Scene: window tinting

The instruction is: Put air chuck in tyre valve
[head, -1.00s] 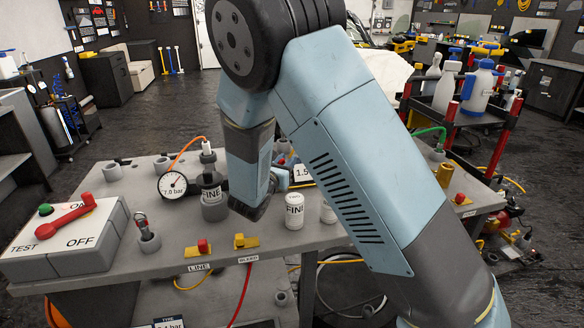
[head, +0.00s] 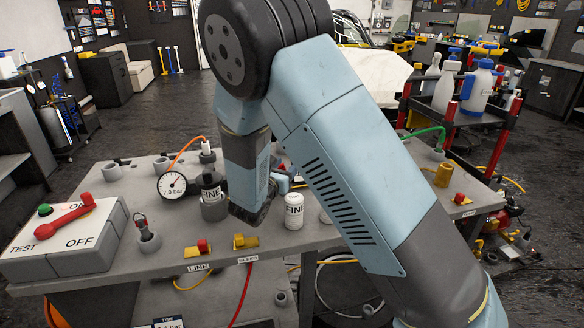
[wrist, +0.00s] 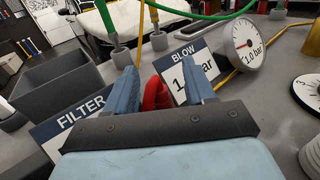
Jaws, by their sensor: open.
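My gripper (wrist: 159,72) is open, its two blue fingers on either side of a red part (wrist: 155,93). I cannot tell whether they touch it. In the head view my gripper is mostly hidden behind my own arm. I cannot make out the air chuck or the tyre valve with certainty. A metal fitting with a red band (head: 142,222) stands in a grey cup at the front left of the bench. A partly cut-off tyre sign (head: 169,322) shows below the bench front.
In the wrist view a BLOW sign (wrist: 200,68), a 1.0 bar gauge (wrist: 243,45), a FILTER sign (wrist: 62,140) and a grey tray (wrist: 55,82) surround my gripper. Green hoses (wrist: 200,17) cross beyond it. In the head view a FINE canister (head: 294,211) and the TEST switch box (head: 66,240) stand on the bench.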

